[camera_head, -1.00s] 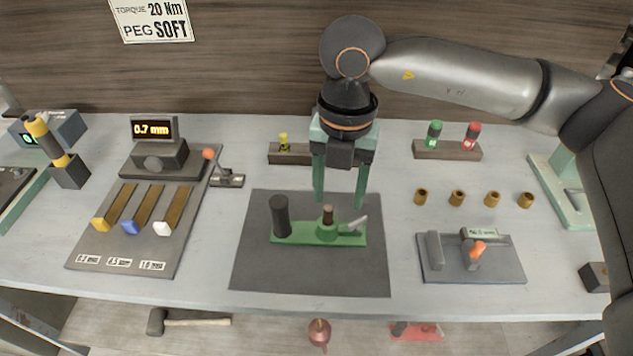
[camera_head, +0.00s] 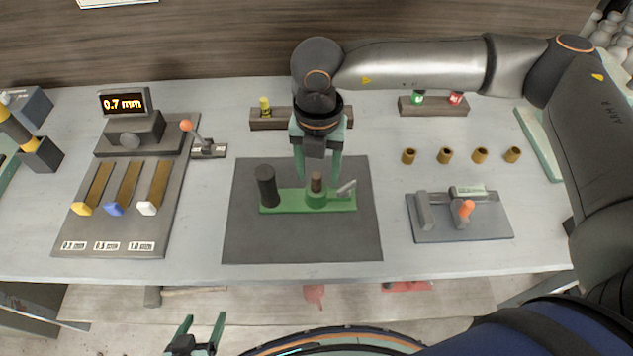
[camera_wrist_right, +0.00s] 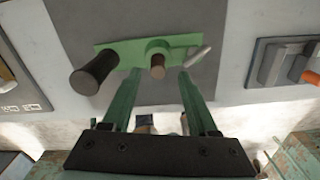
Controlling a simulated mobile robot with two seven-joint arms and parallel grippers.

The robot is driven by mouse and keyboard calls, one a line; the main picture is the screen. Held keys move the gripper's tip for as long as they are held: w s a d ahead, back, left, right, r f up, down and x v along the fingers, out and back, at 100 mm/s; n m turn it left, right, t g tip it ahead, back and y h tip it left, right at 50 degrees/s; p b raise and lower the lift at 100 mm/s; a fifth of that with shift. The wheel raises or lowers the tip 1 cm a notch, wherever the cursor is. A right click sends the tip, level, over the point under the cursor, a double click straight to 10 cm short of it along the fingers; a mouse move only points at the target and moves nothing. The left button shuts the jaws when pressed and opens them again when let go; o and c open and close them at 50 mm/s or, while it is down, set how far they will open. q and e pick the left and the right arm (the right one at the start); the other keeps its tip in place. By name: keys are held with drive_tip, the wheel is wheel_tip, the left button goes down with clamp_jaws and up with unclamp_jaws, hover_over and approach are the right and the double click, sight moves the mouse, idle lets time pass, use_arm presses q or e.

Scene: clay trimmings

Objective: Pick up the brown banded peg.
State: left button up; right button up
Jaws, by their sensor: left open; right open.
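A brown peg (camera_head: 316,181) stands upright in the round collar of a green fixture (camera_head: 285,203) on a dark mat (camera_head: 300,246). I cannot make out a band on it. My right gripper (camera_head: 318,177) is open, pointing down just behind the peg in the head view. In the right wrist view the brown peg (camera_wrist_right: 157,68) appears between the two fingertips of the right gripper (camera_wrist_right: 158,75), with neither finger touching it visibly. My left gripper (camera_head: 203,328) is open and empty at the bottom edge of the head view, in front of the table.
A black post (camera_head: 266,186) stands left of the peg on the fixture and a grey lever (camera_head: 346,188) sits to its right. A rack (camera_head: 267,124) lies behind. Several brass bushings (camera_head: 445,156) and a grey lever plate (camera_head: 459,228) are to the right. A gauge board (camera_head: 118,222) is left.

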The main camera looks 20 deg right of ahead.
sight(317, 175)
drive_tip(key=shift+w+f, duration=0.15)
drive_tip(key=shift+f, duration=0.7)
drive_tip(key=shift+w+f, duration=0.1)
drive_tip(key=shift+f, duration=0.7)
clamp_jaws()
drive_tip(key=shift+r, duration=0.1)
